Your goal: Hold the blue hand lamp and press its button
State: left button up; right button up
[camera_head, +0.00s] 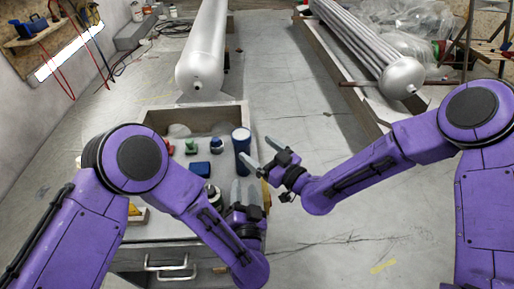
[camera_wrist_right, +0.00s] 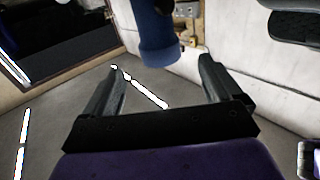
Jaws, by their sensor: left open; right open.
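The blue hand lamp (camera_head: 241,142) is a dark blue cylinder with a pale round top, upright at the right side of the cart top. Its lower part is close behind my left gripper (camera_head: 244,184), which is open with fingers pointing up toward it; contact cannot be told. My right gripper (camera_head: 262,152) is open just right of the lamp, its fingers pointing left at it. In the right wrist view the lamp (camera_wrist_right: 157,35) shows beyond the open fingertips of the right gripper (camera_wrist_right: 161,64), between their lines. I cannot make out the lamp's button.
The cart top (camera_head: 165,229) carries a blue block (camera_head: 199,169), a green item (camera_head: 192,147), a small blue item (camera_head: 216,145) and other small things left of the lamp. A large grey cylinder (camera_head: 204,50) lies behind. The floor (camera_head: 285,90) right of the cart is clear.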

aim_at(237, 134)
jog(key=x, duration=1)
jog(key=c, duration=1.1)
pick_arm(q)
grip_shut()
pick_arm(e)
jog(key=shift+c, duration=0.2)
pick_arm(q)
jog(key=shift+r, duration=0.1)
